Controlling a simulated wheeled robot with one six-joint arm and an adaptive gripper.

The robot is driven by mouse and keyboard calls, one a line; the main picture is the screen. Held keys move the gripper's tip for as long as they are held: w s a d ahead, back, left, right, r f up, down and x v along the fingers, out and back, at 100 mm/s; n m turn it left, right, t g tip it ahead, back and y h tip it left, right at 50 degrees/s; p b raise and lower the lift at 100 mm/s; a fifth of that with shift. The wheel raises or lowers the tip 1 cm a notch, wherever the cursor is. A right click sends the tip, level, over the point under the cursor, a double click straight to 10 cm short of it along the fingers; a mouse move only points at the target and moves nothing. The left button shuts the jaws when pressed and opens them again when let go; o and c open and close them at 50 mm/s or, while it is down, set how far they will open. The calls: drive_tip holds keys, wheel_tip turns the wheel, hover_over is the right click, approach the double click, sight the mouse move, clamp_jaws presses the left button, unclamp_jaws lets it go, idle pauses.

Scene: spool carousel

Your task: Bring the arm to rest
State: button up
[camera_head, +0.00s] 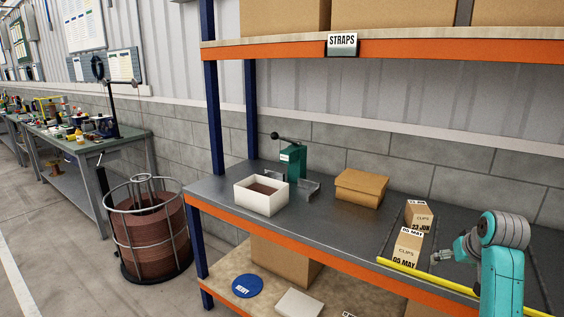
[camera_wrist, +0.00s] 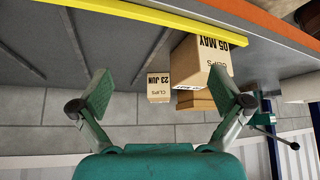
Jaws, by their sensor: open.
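My gripper (camera_head: 447,251) is at the right in the head view, above the front part of the grey shelf (camera_head: 225,189). In the wrist view, which is turned over, its two fingers (camera_wrist: 165,96) stand wide apart with nothing between the pads. A carton marked CLIPS 05 MAY (camera_head: 407,248) stands at the shelf front, left of my gripper in the head view. A carton marked CLIPS 23 JUN (camera_head: 418,214) stands behind it. In the wrist view the 05 MAY carton (camera_wrist: 205,62) is close to one finger; I cannot tell whether they touch.
A yellow strip (camera_head: 425,274) runs along the shelf's front edge. A brown box (camera_head: 361,187), a green lever press (camera_head: 292,160) and a white bin (camera_head: 261,207) stand further left. An upper shelf (camera_head: 270,51) marked STRAPS hangs above. A wire basket (camera_head: 151,230) stands on the floor.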

drive_tip(key=s+a+f+t, duration=0.1)
drive_tip(key=s+a+f, duration=0.25)
drive_tip(key=f, duration=0.55)
drive_tip(key=s+a+f+t, duration=0.1)
drive_tip(key=s+a+f, duration=0.3)
drive_tip(key=f, duration=0.5)
drive_tip(key=s+a+f+t, duration=0.1)
drive_tip(key=s+a+f, duration=0.35)
drive_tip(key=s, duration=0.25)
drive_tip(key=s+a+f+t, duration=0.1)
drive_tip(key=s+a+f, duration=0.2)
drive_tip(key=s+a, duration=0.35)
drive_tip(key=s+a+f+t, duration=0.1)
drive_tip(key=s+a+f, duration=0.25)
drive_tip(key=s, duration=0.55)
drive_tip(key=s+a+r+t, duration=0.1)
drive_tip(key=s+a+r, duration=0.1)
drive_tip(key=s+r, duration=0.3)
drive_tip(key=s+a+r+n+t, duration=0.1)
drive_tip(key=s+r, duration=0.4)
drive_tip(key=s, duration=0.8)
drive_tip(key=s+a+r+n+t+y, duration=0.1)
drive_tip(key=s+a+r, duration=0.1)
drive_tip(key=s+r, duration=0.3)
drive_tip(key=s, duration=0.3)
drive_tip(key=shift+s+a, duration=0.3)
drive_tip(key=shift+s, duration=0.1)
